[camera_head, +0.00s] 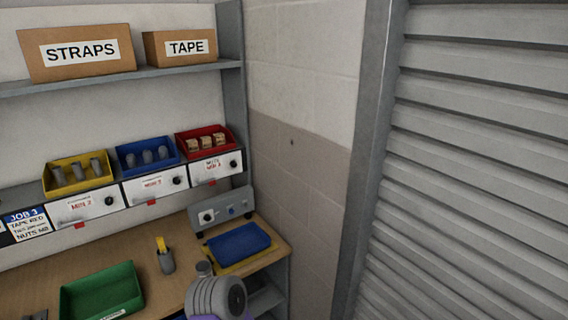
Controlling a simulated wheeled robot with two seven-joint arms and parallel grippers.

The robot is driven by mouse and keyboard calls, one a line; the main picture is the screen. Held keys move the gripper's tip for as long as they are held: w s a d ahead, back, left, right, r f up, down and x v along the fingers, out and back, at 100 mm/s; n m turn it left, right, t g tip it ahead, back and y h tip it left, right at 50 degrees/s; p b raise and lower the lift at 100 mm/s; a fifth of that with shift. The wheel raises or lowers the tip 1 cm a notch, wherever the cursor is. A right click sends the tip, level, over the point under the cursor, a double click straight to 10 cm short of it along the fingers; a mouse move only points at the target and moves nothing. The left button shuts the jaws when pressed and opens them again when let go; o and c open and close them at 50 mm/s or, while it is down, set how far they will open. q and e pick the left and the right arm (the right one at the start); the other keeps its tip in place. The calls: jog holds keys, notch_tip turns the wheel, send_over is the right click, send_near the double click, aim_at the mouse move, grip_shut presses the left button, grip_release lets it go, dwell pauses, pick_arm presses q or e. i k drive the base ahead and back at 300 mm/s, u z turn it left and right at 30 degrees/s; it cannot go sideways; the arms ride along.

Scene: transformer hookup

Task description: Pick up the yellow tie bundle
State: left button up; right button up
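A small yellow piece (160,243) stands upright in a dark grey holder (166,262) on the wooden bench. It is too small for me to tell if it is the yellow tie bundle, and no other clear candidate shows. A rounded grey link of my own arm rises at the bottom centre, to the right of the holder and apart from it. Neither of my grippers shows in this view.
A green tray (72,296) lies on the bench (135,262) at left. A blue pad on a yellow base (238,243) lies at right, before a grey panel (222,209). Yellow, blue and red bins (205,130) stand above. A shuttered wall fills the right.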

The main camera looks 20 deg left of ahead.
aim_at(162, 250)
jog(key=u, duration=1)
jog(key=i, duration=1)
jog(key=u, duration=1.15)
